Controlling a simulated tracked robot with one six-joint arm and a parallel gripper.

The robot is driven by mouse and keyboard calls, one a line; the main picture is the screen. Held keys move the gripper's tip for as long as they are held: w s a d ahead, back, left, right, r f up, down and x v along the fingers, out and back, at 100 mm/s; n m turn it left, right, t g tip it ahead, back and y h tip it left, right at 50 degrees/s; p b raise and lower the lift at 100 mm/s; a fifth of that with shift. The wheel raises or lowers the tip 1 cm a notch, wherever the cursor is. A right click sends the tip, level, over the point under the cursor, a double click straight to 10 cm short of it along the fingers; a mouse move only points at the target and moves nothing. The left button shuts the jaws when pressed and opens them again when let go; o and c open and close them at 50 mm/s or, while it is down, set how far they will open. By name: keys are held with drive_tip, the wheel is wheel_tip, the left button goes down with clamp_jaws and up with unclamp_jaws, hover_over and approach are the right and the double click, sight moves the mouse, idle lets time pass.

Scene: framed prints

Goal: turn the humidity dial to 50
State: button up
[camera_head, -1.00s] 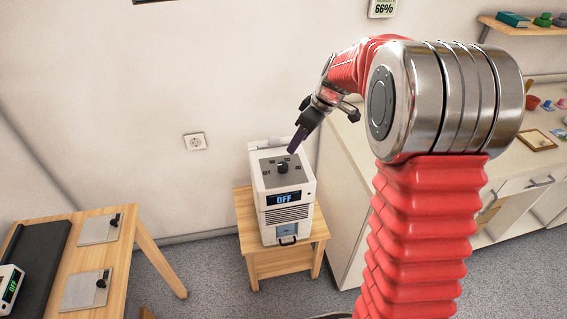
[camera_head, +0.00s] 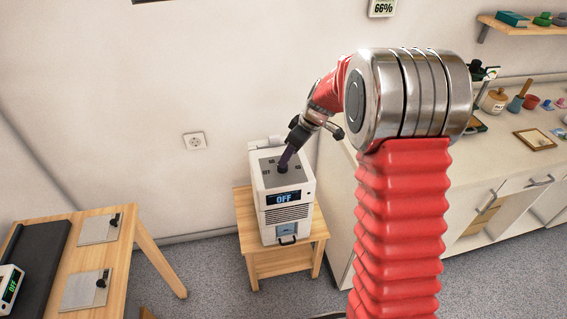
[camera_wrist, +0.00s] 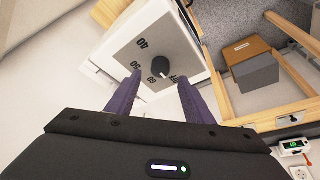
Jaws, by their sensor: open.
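The white dehumidifier (camera_head: 284,212) stands on a small wooden stool, and its display (camera_head: 284,198) reads OFF. Its dark round dial (camera_wrist: 161,67) sits on a grey top plate (camera_wrist: 140,52) with marks that include 40, 50, 60 and OFF. The dial's pointer is toward the OFF mark in the wrist view. My gripper (camera_wrist: 161,95) is open, with its two purple fingers apart and pointing at the dial, one to each side on the near side. In the head view my gripper (camera_head: 284,160) is right over the dial and partly hides it; contact cannot be told.
A wall display (camera_head: 383,8) reads 66%. The wooden stool (camera_head: 265,262) holds the unit. A white cabinet (camera_head: 340,215) stands close on the right. A wooden table (camera_head: 130,240) with grey plates is at the left. A wall socket (camera_head: 195,141) is behind.

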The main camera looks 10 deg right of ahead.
drive_tip(key=x, duration=0.6)
drive_tip(key=shift+c, duration=0.5)
drive_tip(key=c, duration=0.9)
drive_tip(key=shift+a, duration=0.15)
